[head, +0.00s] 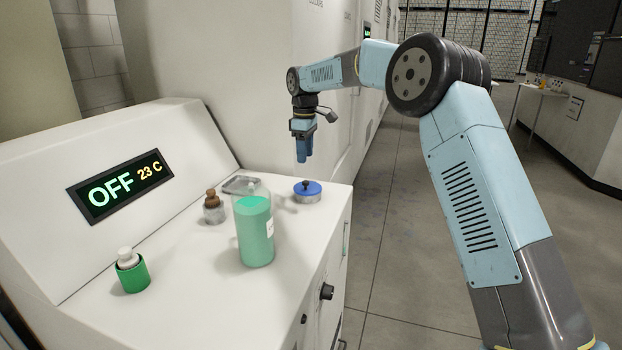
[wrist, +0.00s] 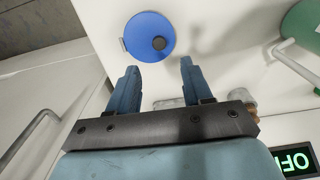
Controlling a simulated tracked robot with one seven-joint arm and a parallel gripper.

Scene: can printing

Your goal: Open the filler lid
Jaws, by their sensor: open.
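The filler lid (head: 308,188) is a round blue disc with a dark knob, on a metal collar near the right end of the white machine top. It looks closed. In the wrist view the blue lid (wrist: 149,37) lies just beyond the fingertips, with its dark knob right of its centre. My gripper (head: 304,158) points down above the lid in the head view, apart from it. In the wrist view my gripper (wrist: 160,70) has two blue fingers spread wide with nothing between them.
A brown-topped jar (head: 213,208), a grey tray (head: 240,185) and a green container with a white top (head: 131,272) are farther left. A display (head: 122,186) reads OFF 23 C. The machine's right edge is close to the lid.

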